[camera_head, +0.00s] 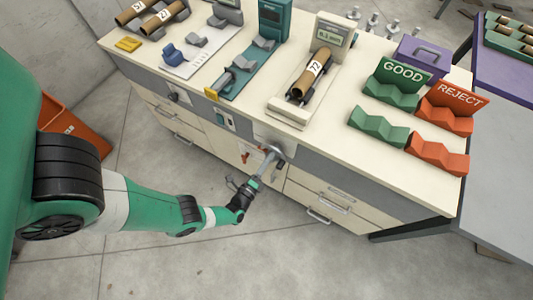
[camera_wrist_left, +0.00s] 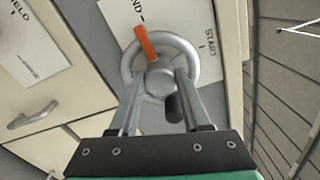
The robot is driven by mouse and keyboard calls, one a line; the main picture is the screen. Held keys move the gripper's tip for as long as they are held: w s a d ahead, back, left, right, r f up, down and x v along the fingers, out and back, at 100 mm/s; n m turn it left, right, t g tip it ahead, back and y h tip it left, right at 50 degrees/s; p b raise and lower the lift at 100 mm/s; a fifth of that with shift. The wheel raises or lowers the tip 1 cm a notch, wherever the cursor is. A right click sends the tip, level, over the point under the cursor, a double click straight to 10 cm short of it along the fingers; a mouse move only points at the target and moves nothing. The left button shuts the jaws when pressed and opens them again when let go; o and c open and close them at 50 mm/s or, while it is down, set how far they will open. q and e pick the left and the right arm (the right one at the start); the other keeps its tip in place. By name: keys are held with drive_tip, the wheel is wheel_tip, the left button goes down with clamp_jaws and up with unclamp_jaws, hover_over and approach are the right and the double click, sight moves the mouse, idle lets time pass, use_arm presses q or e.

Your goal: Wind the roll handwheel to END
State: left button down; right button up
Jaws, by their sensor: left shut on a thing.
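The grey roll handwheel (camera_wrist_left: 192,47) is on the front of the bench, and it also shows in the head view (camera_head: 277,151). My left gripper (camera_wrist_left: 160,82) is shut on its hub, with one finger on each side. In the head view my left gripper (camera_head: 267,163) reaches the wheel from below. An orange pointer (camera_wrist_left: 145,43) lies across the upper rim and points close to the END mark, whose label is partly cut off. The START label (camera_wrist_left: 209,45) is to the right. A dark knob (camera_wrist_left: 173,108) shows by the right finger. My right gripper is out of view.
A cardboard roll marked 72 (camera_head: 314,72) rests on a stand before a gauge (camera_head: 333,33) on the bench. Green GOOD (camera_head: 379,137) and orange REJECT (camera_head: 438,156) racks stand right. Drawer handles (camera_head: 319,216) stick out below. An orange bin (camera_head: 75,130) stands left.

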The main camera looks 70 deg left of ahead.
use_arm(q)
drive_tip(key=shift+c, duration=1.8)
unclamp_jaws()
drive_tip(key=p+v, duration=0.1)
drive_tip(key=v, duration=1)
drive_tip(key=shift+s+d+p, duration=0.25)
drive_tip(key=shift+p, duration=0.1)
